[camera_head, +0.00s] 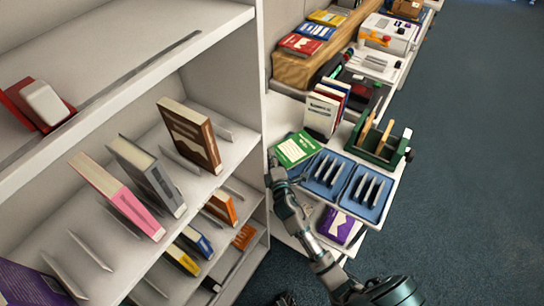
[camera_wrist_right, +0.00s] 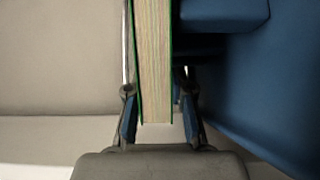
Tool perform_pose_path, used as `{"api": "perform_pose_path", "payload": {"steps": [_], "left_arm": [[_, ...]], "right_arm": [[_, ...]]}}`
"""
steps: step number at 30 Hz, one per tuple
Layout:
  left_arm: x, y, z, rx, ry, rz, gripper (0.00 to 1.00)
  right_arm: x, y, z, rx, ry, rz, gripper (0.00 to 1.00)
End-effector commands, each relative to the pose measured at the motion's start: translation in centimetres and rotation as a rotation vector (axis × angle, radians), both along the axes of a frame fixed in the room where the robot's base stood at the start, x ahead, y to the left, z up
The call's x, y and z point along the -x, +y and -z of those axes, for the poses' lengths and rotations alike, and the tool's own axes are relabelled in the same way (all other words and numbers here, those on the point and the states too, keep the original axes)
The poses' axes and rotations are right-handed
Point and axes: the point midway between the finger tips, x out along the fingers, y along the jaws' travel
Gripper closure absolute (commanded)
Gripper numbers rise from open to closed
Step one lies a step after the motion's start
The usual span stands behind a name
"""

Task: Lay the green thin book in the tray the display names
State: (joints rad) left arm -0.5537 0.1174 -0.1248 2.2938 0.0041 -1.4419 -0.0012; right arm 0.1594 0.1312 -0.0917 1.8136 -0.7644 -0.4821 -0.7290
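The green book (camera_head: 298,148) has a white label on its cover and lies at a slant at the left of the white side shelf, beside the blue trays. My right gripper (camera_head: 274,168) is at its near left end. In the right wrist view the book's page edge (camera_wrist_right: 154,60) stands between the two fingers of the gripper (camera_wrist_right: 160,115), which look closed on its covers. Two blue trays with upright dividers lie side by side, a left tray (camera_head: 334,190) and a right tray (camera_head: 380,206). A small dark part at the bottom edge may be my left gripper (camera_head: 286,298).
A white bookcase (camera_head: 262,100) with several books fills the left. Upright books (camera_head: 322,112) stand behind the green book. A dark green rack (camera_head: 383,148) stands behind the trays. A purple book (camera_head: 340,226) lies on a lower shelf. The floor at right is clear. I make out no readable display.

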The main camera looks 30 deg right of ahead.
Motion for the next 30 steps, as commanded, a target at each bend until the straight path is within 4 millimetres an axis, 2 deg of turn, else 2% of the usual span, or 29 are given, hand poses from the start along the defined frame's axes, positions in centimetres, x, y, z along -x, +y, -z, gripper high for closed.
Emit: {"api": "perform_pose_path", "payload": {"steps": [7, 10, 21, 25, 30], "left_arm": [[-0.1, 0.0, 0.0, -0.003, -0.001, -0.001, 0.60], [-0.2, 0.0, -0.1, -0.002, -0.003, -0.001, 0.60], [0.0, -0.3, 1.9, 0.001, 0.010, 0.000, 0.60], [-0.1, -0.4, 2.2, 0.003, 0.009, 0.002, 0.60], [-0.4, -0.4, 2.0, 0.003, 0.003, 0.002, 0.60]], "right_arm": [[0.2, 0.0, 0.0, -0.002, -0.001, -0.001, 0.78], [1.1, 0.2, 0.0, -0.003, -0.001, -0.002, 0.78], [8.6, 2.1, -0.1, -0.004, 0.000, -0.001, 0.78], [10.5, 2.6, -0.1, -0.003, -0.001, -0.001, 0.78], [11.6, 2.9, -0.2, -0.002, -0.003, -0.001, 0.78]]}}
